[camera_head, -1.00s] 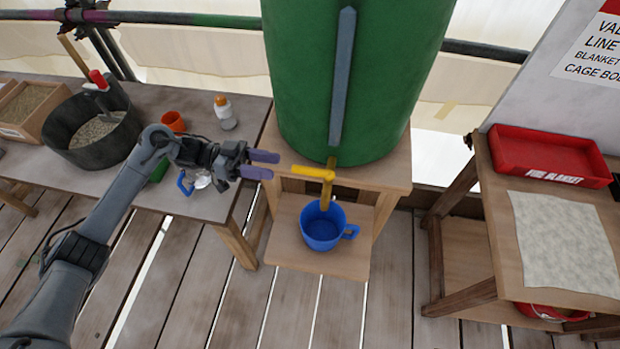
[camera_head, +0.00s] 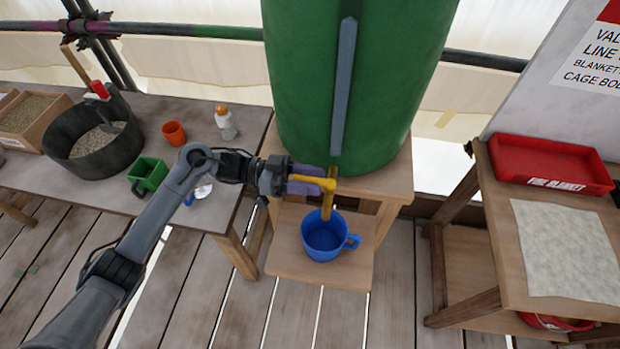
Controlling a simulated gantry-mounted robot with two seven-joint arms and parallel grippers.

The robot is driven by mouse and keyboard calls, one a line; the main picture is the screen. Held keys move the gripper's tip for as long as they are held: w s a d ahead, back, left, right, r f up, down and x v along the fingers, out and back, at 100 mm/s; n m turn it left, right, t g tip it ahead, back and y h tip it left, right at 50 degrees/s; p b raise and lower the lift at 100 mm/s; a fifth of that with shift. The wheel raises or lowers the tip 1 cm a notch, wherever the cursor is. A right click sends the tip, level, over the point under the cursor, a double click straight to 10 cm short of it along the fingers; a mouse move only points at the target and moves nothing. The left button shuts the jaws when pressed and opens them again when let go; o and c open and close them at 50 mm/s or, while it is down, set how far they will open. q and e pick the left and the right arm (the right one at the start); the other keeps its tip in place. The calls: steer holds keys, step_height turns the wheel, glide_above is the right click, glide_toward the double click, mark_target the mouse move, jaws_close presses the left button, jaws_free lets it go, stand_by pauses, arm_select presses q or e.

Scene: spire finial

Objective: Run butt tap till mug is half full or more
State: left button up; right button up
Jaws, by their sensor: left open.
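The green water butt (camera_head: 375,90) stands on a wooden stand, with a grey strip down its front. Its yellow tap (camera_head: 327,186) sticks out low at the front, with a lever pointing left. The blue mug (camera_head: 325,240) stands upright on the lower shelf below the tap, its handle to the right. I see no water stream, and the level in the mug cannot be told. My left gripper (camera_head: 308,180) is open at the tap, its purple fingers on either side of the yellow lever. Whether they touch it is unclear. My right gripper is not in view.
The left bench holds a black tub (camera_head: 95,140), an orange cup (camera_head: 174,133), a green mug (camera_head: 148,174) and a bottle with an orange cap (camera_head: 226,122). At right, a table carries a red fire blanket tray (camera_head: 550,165) and a pale cloth (camera_head: 565,248).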

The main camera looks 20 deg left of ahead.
arm_select(q)
jaws_close()
stand_by(0.3)
